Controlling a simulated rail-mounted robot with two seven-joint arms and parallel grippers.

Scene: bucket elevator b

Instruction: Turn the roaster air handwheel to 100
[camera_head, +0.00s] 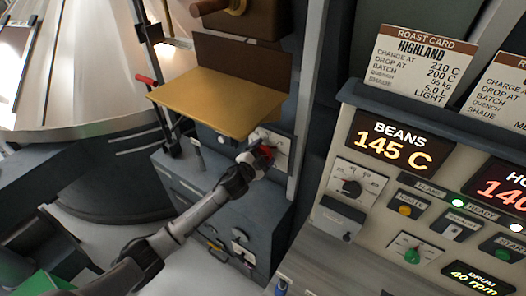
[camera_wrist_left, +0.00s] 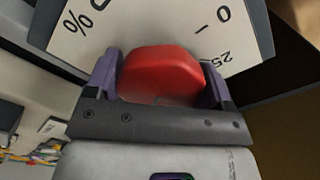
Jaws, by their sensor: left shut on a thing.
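The red roaster air handwheel (camera_head: 266,152) sits on a pale dial plate (camera_head: 279,143) on the grey cabinet, below the brass-coloured shelf. My left gripper (camera_head: 257,159) reaches it from the lower left and is shut on it. In the left wrist view the red handwheel (camera_wrist_left: 160,74) lies between the two dark fingers. Behind it the dial plate (camera_wrist_left: 75,42) shows 0, 25 and a % sign, upside down or tilted. The rest of the scale and any pointer are hidden, so I cannot read the setting. My right gripper is not in view.
The brass-coloured shelf (camera_head: 222,100) juts out just above my left gripper. A control panel (camera_head: 335,171) with a BEANS 145 C display, knob and lit buttons stands at the right. A large metal drum (camera_head: 75,75) is at the left.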

